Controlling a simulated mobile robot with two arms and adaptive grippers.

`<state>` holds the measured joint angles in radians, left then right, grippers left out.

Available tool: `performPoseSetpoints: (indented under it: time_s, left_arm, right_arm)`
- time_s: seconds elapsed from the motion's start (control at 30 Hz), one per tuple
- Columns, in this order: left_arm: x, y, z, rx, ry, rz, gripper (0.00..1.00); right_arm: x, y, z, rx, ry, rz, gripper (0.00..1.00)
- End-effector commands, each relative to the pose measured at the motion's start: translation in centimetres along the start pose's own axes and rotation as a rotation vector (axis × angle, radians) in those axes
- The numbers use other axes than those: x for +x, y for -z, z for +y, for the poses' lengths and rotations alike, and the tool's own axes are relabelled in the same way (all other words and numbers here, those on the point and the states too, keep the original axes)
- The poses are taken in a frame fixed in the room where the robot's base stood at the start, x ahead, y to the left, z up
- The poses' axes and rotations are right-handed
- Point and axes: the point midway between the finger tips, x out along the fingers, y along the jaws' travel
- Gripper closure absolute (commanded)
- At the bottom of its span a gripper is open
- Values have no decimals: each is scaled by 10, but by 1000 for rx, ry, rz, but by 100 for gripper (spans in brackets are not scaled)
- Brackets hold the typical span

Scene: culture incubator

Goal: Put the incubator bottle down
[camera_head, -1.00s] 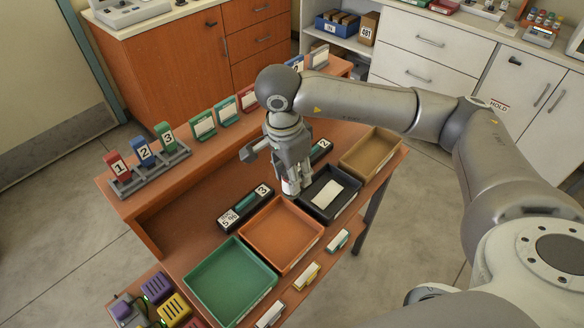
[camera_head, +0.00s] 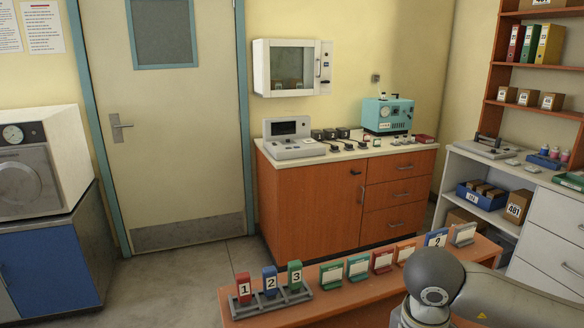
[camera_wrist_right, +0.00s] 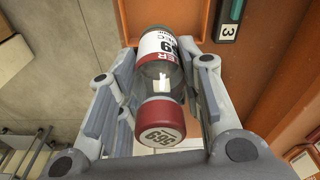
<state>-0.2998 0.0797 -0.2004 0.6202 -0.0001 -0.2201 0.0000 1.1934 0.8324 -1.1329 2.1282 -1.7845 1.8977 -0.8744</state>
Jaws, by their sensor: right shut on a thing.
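The incubator bottle (camera_wrist_right: 162,85) is clear glass with a red and white label and a red cap (camera_wrist_right: 160,122) with a number on it. It shows in the right wrist view with its cap toward the camera. My right gripper (camera_wrist_right: 163,68) has its fingers on both sides of the bottle and is shut on it. In the head view only part of my right arm shows at the lower right; its gripper and the bottle are below the picture. I cannot tell whether the bottle touches a surface. My left gripper is in neither view.
The orange-brown desk (camera_head: 352,298) carries a rack (camera_head: 270,300) with blocks marked 1, 2 and 3, and a row of coloured card holders. An orange cabinet (camera_head: 310,213) stands behind.

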Motion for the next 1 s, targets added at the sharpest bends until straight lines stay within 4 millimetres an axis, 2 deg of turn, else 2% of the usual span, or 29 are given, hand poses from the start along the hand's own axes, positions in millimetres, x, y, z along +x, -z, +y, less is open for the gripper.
performPoseSetpoints:
  time_s: [0.7,1.0]
  left_arm:
    - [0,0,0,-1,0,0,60]
    - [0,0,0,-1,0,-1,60]
  right_arm:
    - [-20,-7,-2,-869,101,10,94]
    - [-24,-9,-3,-1048,121,20,94]
